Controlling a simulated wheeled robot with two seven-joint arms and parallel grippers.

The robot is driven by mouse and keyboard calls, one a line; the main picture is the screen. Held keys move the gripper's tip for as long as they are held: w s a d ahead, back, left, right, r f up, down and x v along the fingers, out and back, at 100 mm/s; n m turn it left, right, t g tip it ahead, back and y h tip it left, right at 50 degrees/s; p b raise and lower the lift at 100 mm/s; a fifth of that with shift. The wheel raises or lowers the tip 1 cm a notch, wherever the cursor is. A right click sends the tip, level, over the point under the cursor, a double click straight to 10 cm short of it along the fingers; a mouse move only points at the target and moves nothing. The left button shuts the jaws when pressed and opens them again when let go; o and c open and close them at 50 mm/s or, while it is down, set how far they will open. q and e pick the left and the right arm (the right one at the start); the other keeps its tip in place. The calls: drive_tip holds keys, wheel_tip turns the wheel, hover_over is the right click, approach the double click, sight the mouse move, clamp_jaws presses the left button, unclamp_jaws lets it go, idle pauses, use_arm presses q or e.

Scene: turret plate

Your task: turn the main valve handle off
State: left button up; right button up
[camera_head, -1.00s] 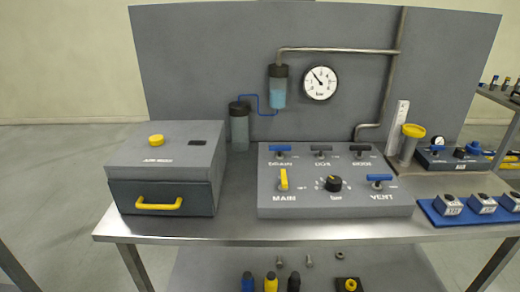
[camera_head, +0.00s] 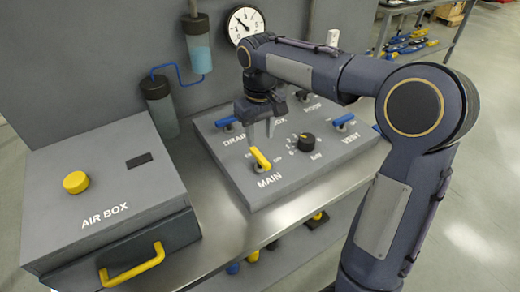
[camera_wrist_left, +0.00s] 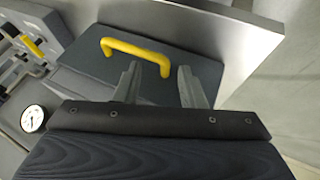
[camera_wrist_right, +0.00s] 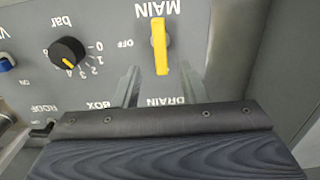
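The main valve handle (camera_head: 261,158) is a yellow bar on the grey valve panel (camera_head: 232,177), above the MAIN label. In the right wrist view the handle (camera_wrist_right: 160,46) runs along the line from MAIN to DRAIN, with the OFF mark off to its side. My right gripper (camera_head: 260,130) hangs over the panel close to this handle. It is open (camera_wrist_right: 161,80); the handle shows between and beyond the fingertips, with no contact that I can make out. My left gripper (camera_wrist_left: 158,75) is open and empty, facing the air box drawer; it is outside the head view.
The air box (camera_head: 105,195) stands left of the panel, with a yellow button (camera_head: 76,182) and a yellow drawer handle (camera_head: 132,266). A black knob (camera_head: 306,142) and the blue VENT handle (camera_head: 343,121) sit right of the main handle. A pressure gauge (camera_head: 246,25) is behind.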

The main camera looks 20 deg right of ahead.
sight(260, 156)
wheel_tip(260, 156, down, 7)
idle(0.3)
clamp_jaws()
